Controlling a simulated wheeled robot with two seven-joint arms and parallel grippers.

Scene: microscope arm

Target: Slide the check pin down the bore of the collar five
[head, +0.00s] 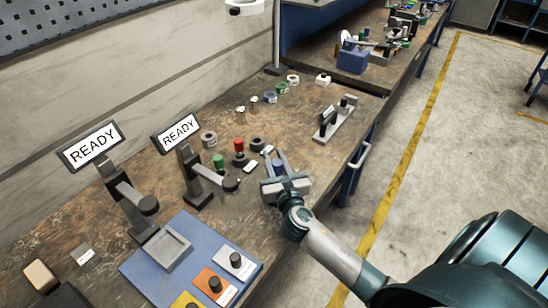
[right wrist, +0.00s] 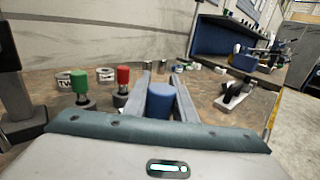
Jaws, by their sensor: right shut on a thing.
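My right gripper (head: 275,153) is low over the bench, shut on a blue-topped pin. The blue cylindrical top (right wrist: 160,103) shows between the two fingers in the right wrist view; its lower end is hidden. I cannot tell whether it touches the bench or a collar. A dark collar (head: 257,144) stands just beyond the fingers, and a grey collar (head: 209,139) stands farther left. One collar (right wrist: 72,79) has a label starting "TW" in the right wrist view. I cannot read which collar is five. My left gripper is out of view.
A green-topped pin (head: 219,161) and a red-topped pin (head: 239,146) stand left of my gripper. Two stands with READY signs (head: 92,144) are at left, behind a blue panel (head: 135,268). A grey fixture (head: 334,122) stands right.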

